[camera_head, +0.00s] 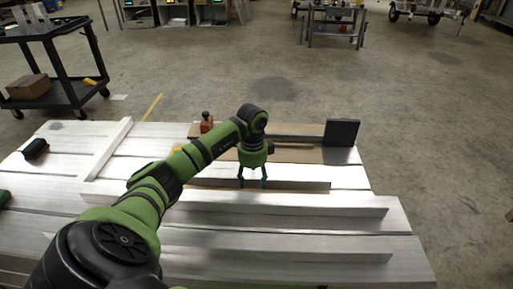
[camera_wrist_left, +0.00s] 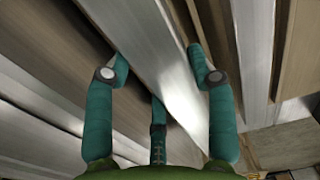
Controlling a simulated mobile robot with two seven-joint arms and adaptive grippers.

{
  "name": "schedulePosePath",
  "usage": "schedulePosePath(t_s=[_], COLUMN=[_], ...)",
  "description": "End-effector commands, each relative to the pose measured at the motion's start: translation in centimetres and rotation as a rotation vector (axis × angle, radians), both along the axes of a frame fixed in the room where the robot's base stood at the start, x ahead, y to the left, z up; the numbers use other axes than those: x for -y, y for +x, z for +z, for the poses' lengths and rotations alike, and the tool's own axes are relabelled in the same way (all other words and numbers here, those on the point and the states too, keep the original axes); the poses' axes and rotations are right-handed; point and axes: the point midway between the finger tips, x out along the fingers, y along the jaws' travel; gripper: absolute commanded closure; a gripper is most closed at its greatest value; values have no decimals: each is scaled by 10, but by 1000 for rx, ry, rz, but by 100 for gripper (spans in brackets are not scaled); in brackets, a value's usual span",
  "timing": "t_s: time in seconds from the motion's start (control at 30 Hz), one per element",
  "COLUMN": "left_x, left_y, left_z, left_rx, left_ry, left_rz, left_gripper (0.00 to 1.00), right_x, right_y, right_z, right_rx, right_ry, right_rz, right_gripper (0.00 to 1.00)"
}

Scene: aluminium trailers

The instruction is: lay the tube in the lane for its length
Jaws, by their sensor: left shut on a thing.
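My left gripper (camera_head: 253,184) reaches over the middle of the slatted metal table and is shut on a short grey tube (camera_head: 305,186). The tube lies crosswise in the head view, just behind a long metal bar. In the left wrist view the silver tube (camera_wrist_left: 165,62) runs between the fingers (camera_wrist_left: 160,68), which stand on either side of it. I cannot tell whether the tube touches the table. Which gap is the lane for its length is not clear. My right gripper is not in view.
Long metal bars (camera_head: 350,206) and (camera_head: 340,254) lie across the front; another bar (camera_head: 108,150) lies at the left. Behind the tube are a brown board (camera_head: 300,154), a dark upright plate (camera_head: 342,132) and a red object (camera_head: 206,123). A black cart (camera_head: 65,90) stands back left.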

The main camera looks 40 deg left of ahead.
Motion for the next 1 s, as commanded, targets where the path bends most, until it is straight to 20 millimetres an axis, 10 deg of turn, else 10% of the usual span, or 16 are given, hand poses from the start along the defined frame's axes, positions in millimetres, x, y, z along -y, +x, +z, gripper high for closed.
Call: schedulePosePath(t_s=[0.9,0.93,1.0], left_x=[17,17,17], left_y=[-2,-3,-3], left_z=[-52,-53,-53], left_rx=[3,1,1], left_ry=[3,2,2], left_rz=[1,1,1], left_gripper=[100,37,21], right_x=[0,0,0], right_y=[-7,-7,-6], right_z=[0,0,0], right_rx=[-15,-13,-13], right_ry=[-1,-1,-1], right_rz=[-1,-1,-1], right_gripper=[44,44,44])
